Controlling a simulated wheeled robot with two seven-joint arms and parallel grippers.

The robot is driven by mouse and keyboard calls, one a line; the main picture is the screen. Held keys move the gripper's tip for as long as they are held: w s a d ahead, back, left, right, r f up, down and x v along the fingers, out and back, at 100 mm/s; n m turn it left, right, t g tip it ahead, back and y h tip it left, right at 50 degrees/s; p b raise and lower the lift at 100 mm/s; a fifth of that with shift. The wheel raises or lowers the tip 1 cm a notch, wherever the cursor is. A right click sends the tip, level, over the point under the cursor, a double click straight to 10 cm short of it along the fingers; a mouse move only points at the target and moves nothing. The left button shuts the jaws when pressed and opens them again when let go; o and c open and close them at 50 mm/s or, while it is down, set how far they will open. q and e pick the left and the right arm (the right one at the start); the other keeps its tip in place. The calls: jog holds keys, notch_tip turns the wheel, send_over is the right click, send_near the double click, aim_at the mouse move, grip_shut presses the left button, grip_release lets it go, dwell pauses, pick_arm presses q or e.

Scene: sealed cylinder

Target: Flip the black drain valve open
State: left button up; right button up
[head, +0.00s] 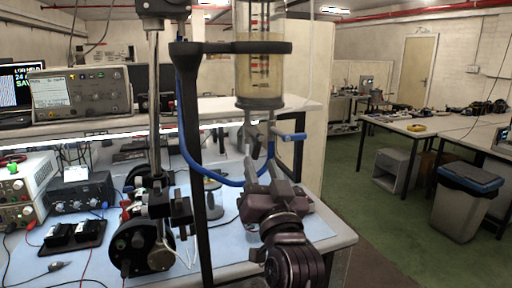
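The clear cylinder (261,72) hangs upright in a black ring clamp (240,47), with yellowish liquid inside. Below its base are small grey fittings. A dark piece (256,148) among them looks like the black drain valve, but it is small and partly hidden, so its position cannot be told. The fingers look apart, with nothing clearly held; contact with the valve cannot be told. My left gripper is not in view.
A blue tube (186,145) loops from the stand to below the cylinder. A black post (192,160) and a metal rod (154,100) stand at the left. Instruments (80,92) fill the left bench. A grey bin (464,205) stands on the open green floor at right.

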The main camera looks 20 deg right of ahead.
aim_at(257, 153)
jog(key=p+x, duration=0.1)
jog(key=x, duration=0.3)
jog(key=shift+w+r+p, duration=0.15)
jog(key=shift+p, duration=0.15)
jog(key=shift+w+d+r, duration=0.1)
jog(key=shift+w, duration=0.45)
